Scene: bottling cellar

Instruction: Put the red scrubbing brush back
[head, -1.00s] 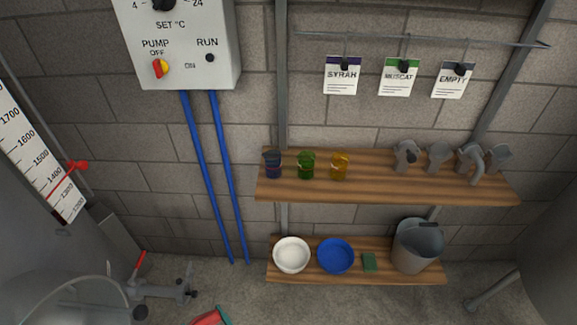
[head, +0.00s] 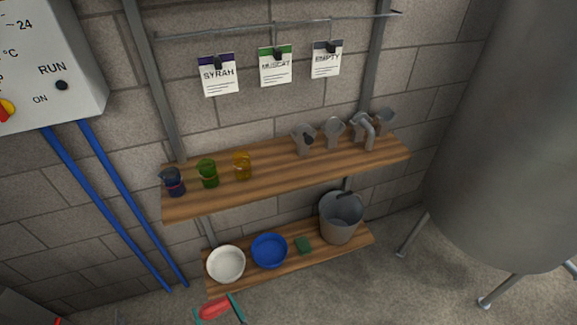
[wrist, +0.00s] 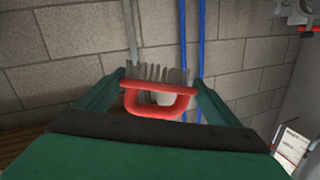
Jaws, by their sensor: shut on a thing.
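The red scrubbing brush (wrist: 158,113) is between the green fingers of my gripper (wrist: 155,92) in the wrist view. Its handle is a red loop, and grey bristles (wrist: 160,73) point away from me. In the head view the red brush (head: 214,308) shows at the bottom edge, between the fingers of my gripper (head: 219,310). It is held in front of the lower wooden shelf (head: 340,248). Most of my gripper is cut off there.
The lower shelf holds a white bowl (head: 226,264), a blue bowl (head: 269,251), a green block (head: 303,245) and a grey bucket (head: 341,216). The upper shelf (head: 280,178) holds coloured cups and grey fittings. A large tank (head: 510,140) stands at right.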

